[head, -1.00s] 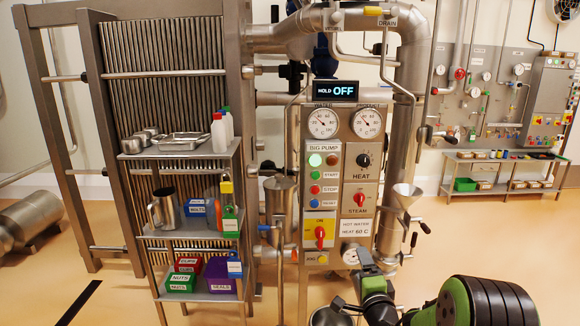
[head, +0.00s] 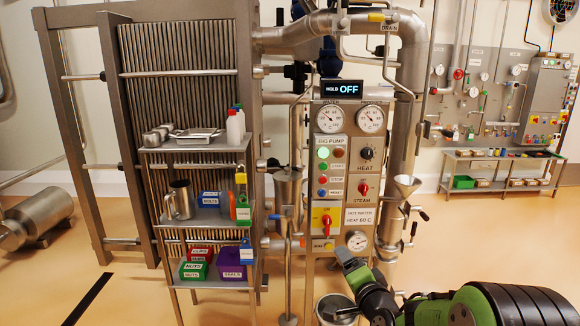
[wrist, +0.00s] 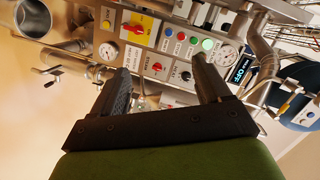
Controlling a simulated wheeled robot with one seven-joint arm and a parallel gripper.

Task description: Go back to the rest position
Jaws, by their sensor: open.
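My gripper (wrist: 165,88) shows in the wrist view with its two dark fingers apart and nothing between them. In the head view my gripper (head: 345,258) is at the lower right, in front of the lower part of the control panel (head: 328,205). Its fingertips are small there and the gap between them is hard to make out. The panel also shows beyond the fingers in the wrist view (wrist: 180,50), tilted. I cannot tell from the head view whether the fingers touch anything.
A shelf rack (head: 215,237) with bottles, a mug, padlocks and labelled boxes stands left of the panel. A steel bucket (head: 336,308) is below my gripper. A bench (head: 500,157) stands at the back right. The floor at right is clear.

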